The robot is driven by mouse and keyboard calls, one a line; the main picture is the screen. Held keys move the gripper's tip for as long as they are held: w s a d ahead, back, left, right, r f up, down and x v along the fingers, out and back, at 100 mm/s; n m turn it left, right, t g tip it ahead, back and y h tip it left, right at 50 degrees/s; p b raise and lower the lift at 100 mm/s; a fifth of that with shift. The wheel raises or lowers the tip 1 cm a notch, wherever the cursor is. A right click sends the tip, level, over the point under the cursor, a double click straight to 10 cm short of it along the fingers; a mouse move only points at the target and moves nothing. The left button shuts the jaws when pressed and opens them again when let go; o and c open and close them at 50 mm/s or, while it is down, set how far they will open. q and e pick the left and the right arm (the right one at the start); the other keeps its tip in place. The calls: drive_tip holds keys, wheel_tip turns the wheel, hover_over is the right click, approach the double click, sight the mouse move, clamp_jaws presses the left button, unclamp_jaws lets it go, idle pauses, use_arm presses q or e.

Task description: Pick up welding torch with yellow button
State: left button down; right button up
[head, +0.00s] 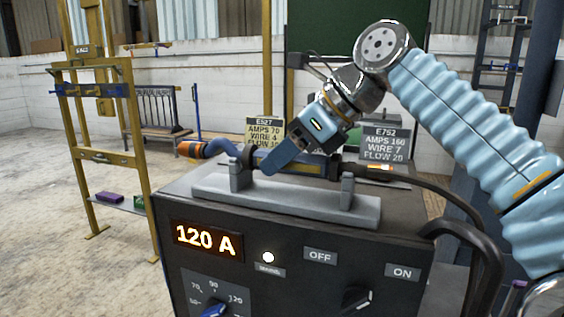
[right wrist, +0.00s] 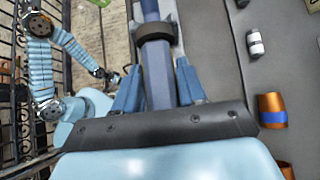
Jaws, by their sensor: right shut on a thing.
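The welding torch (head: 300,165) has a dark blue handle, a bent blue neck and an orange nozzle at its left end. It lies along the grey two-post cradle (head: 290,198) on the welding machine; I cannot tell whether it is clear of the posts. A small yellow mark shows on the handle. My right gripper (head: 277,166) comes down from above and is shut on the handle. In the right wrist view the torch (right wrist: 157,65) runs between the right fingers (right wrist: 157,85). My left gripper (right wrist: 105,73) shows small and far off there, its jaws unclear.
The dark welding machine (head: 290,255) stands in front with a 120 A display, dials and OFF and ON labels. A black cable (head: 440,190) runs from the torch to the right. Two label plates (head: 384,144) stand behind. A yellow frame (head: 100,150) stands at left.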

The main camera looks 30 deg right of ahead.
wheel_tip(320, 180, up, 8)
drive_tip(key=shift+a+r, duration=0.1)
drive_tip(key=shift+r, duration=0.35)
idle(1.0)
